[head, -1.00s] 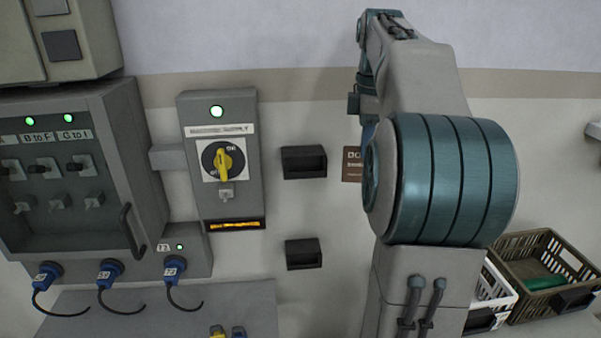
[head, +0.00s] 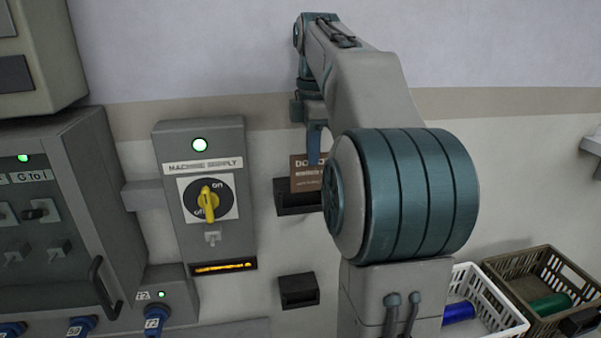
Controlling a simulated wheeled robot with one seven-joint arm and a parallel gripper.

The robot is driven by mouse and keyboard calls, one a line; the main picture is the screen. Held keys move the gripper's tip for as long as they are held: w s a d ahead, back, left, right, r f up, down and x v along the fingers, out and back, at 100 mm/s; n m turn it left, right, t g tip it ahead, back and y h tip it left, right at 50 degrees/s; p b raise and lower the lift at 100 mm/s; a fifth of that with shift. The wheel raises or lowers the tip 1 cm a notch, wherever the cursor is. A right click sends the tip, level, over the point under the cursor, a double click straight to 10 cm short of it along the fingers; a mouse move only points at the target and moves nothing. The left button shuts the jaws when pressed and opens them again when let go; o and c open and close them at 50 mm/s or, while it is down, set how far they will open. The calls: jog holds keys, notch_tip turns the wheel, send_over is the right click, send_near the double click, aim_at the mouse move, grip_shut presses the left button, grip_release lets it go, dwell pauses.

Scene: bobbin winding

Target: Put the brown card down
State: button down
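The brown card (head: 306,174), with pale lettering, hangs upright below my gripper (head: 314,152). My gripper shows as a blue finger at the card's top edge, shut on the card. The card is in front of or just in the upper black holder (head: 296,207) on the wall; I cannot tell whether it is inside or touching. My arm hides the card's right side.
A second black holder (head: 298,290) is lower on the wall and looks empty. Left is the grey machine supply box (head: 165,170) with a yellow switch (head: 208,204). A white crate (head: 500,318) and a brown crate (head: 497,264) stand at lower right.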

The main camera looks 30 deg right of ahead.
jog(key=f, duration=0.2)
jog(key=w+a+f, duration=0.1)
jog(key=f, duration=0.1)
jog(key=w+f, duration=0.1)
jog(key=f, duration=0.1)
jog(key=shift+a, duration=0.35)
jog(key=c, duration=1.6)
grip_release()
jog(key=shift+d, duration=0.65)
jog(key=shift+a+r, duration=0.25)
jog(key=shift+a, duration=0.45)
jog(key=r, duration=0.4)
jog(key=r+p, duration=0.1)
jog(key=r, duration=0.7)
jog(key=shift+d+p, duration=0.3)
jog(key=shift+p, duration=0.05)
jog(key=shift+a+f, duration=0.1)
